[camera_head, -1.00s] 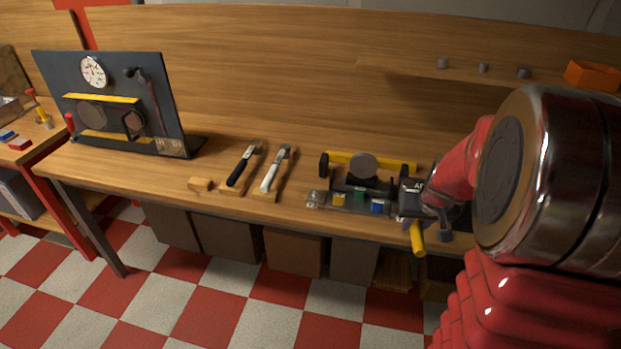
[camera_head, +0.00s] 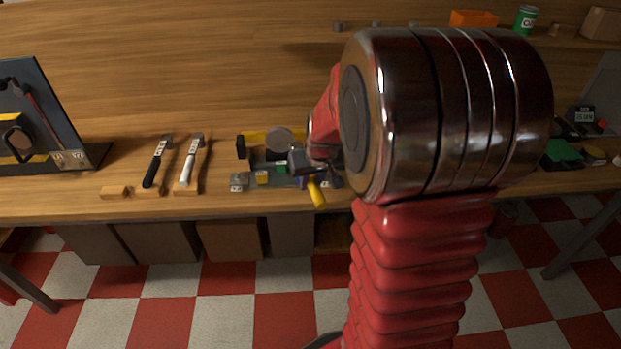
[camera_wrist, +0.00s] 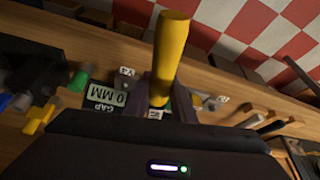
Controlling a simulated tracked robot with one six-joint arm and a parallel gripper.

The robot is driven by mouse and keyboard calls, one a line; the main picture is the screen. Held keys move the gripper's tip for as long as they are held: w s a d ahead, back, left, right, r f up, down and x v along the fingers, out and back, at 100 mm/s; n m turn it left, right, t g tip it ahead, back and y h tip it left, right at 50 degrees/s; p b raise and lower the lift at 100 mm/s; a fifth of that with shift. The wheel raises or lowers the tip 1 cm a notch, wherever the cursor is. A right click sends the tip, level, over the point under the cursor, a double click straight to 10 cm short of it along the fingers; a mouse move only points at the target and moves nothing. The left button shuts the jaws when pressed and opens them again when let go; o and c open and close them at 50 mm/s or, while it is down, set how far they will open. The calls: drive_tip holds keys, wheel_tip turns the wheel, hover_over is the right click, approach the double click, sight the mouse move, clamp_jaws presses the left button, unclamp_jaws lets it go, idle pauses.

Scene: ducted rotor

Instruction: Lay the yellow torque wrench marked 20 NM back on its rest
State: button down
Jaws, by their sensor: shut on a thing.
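The yellow torque wrench shows its yellow handle (camera_head: 316,194) below my gripper (camera_head: 312,172) in the head view. The handle (camera_wrist: 171,48) also stands out large between the fingers of my gripper (camera_wrist: 158,97) in the wrist view. My gripper is shut on it, above the front of the bench near the fixture. Its 20 NM mark is not readable. A small bare wooden block (camera_head: 114,192) lies on the bench at left, beside a black-handled wrench (camera_head: 155,166) and a white-handled wrench (camera_head: 189,163), which lie on wooden supports.
A fixture with a grey disc (camera_head: 279,140) and coloured blocks stands on the bench beside my gripper. A dark upright panel (camera_head: 45,110) stands at far left. A GAP 0 MM display (camera_wrist: 105,97) shows in the wrist view. The bench between the white-handled wrench and fixture is clear.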

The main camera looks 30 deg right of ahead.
drive_tip(key=w+a+r+n, duration=0.1)
drive_tip(key=w+a, duration=0.3)
drive_tip(key=a, duration=0.6)
drive_tip(key=w+a+r+n+y, duration=0.1)
drive_tip(key=w+a+r+n, duration=0.1)
drive_tip(key=a, duration=0.8)
drive_tip(key=shift+w+a+r, duration=0.3)
drive_tip(key=shift+w+r, duration=0.15)
drive_tip(key=shift+w, duration=0.65)
